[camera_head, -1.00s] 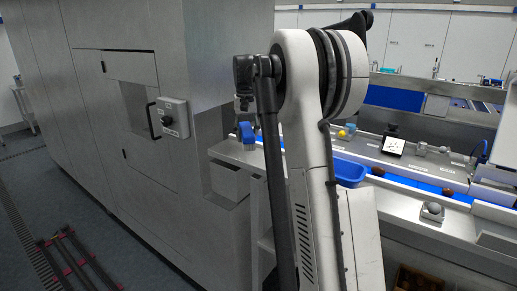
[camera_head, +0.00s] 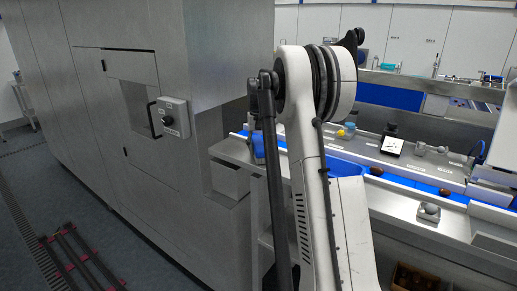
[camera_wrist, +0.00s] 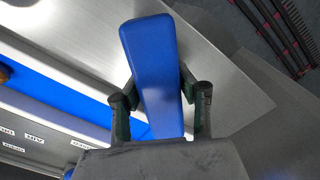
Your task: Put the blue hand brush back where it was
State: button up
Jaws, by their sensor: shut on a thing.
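The blue hand brush (camera_wrist: 150,60) fills the middle of the wrist view, its smooth blue back toward the camera. My gripper (camera_wrist: 158,88) is shut on it, with one dark finger on each side. The brush is over the pale metal counter (camera_wrist: 215,65); I cannot tell how high. Its bristles are hidden. In the head view, a small blue part that looks like the brush (camera_head: 258,146) shows left of my arm, by the counter's end.
A blue belt (camera_head: 420,186) with dark dates runs along the line at the right. A black-framed white panel (camera_head: 391,146) and small items stand beyond. The grey cabinet (camera_head: 140,120) is at left.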

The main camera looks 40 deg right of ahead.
jog(key=shift+f, duration=0.15)
jog(key=o, duration=1.1)
